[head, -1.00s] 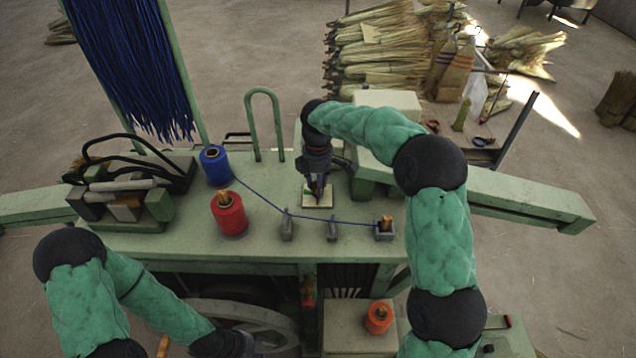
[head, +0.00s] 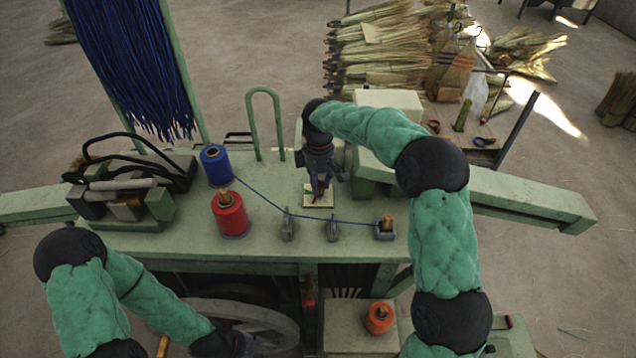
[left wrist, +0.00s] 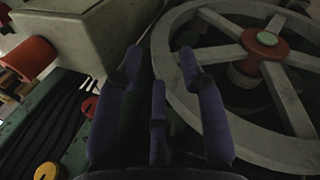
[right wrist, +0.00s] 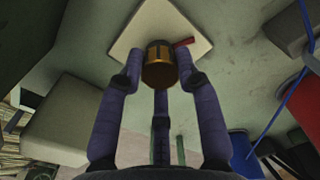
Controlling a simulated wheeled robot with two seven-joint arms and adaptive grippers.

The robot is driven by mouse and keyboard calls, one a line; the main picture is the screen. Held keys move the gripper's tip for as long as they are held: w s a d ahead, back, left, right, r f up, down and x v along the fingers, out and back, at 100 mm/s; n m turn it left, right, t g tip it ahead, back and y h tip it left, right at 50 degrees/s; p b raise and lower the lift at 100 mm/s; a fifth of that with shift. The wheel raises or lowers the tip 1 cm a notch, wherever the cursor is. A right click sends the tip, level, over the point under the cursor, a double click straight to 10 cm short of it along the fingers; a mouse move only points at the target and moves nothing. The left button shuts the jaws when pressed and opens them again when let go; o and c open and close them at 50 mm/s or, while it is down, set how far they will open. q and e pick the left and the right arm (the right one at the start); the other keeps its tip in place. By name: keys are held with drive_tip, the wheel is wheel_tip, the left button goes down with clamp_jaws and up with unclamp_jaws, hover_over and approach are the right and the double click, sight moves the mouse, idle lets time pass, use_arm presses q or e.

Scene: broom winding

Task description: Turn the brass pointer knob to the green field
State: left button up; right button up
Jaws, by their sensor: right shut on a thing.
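The brass knob (right wrist: 158,72) stands on a pale square plate (right wrist: 143,22) in the right wrist view. My right gripper (head: 319,190) reaches down over this plate (head: 328,203) in the head view and is shut on the knob, with fingertips on both sides of it. A small red strip (right wrist: 184,42) shows beside the knob. A small green patch (head: 309,190) shows on the plate's left part in the head view. The knob's pointer direction is hard to tell. My left gripper (left wrist: 160,58) is open and empty near the spoked wheel (left wrist: 283,80).
A blue spool (head: 215,165) and a red spool (head: 229,214) stand left of the plate on the green table (head: 270,240). Blue thread (head: 262,197) runs in front of the plate through small guides. A green hoop (head: 265,92) stands behind.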

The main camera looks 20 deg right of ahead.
drive_tip(key=m, duration=0.4)
drive_tip(key=shift+f+m, duration=0.1)
drive_tip(key=shift+m, duration=0.2)
drive_tip(key=m+b, duration=0.1)
drive_tip(key=m, duration=0.2)
drive_tip(key=shift+s+m, duration=0.1)
drive_tip(key=shift+m, duration=0.2)
drive_tip(key=m, duration=0.3)
drive_tip(key=shift+m, duration=0.3)
drive_tip(key=shift+f+m+b, duration=0.1)
drive_tip(key=shift+m+b, duration=0.35)
drive_tip(key=shift+m, duration=1.35)
drive_tip(key=shift+s, duration=0.1)
drive_tip(key=o, duration=1.1)
drive_tip(key=shift+o, duration=0.2)
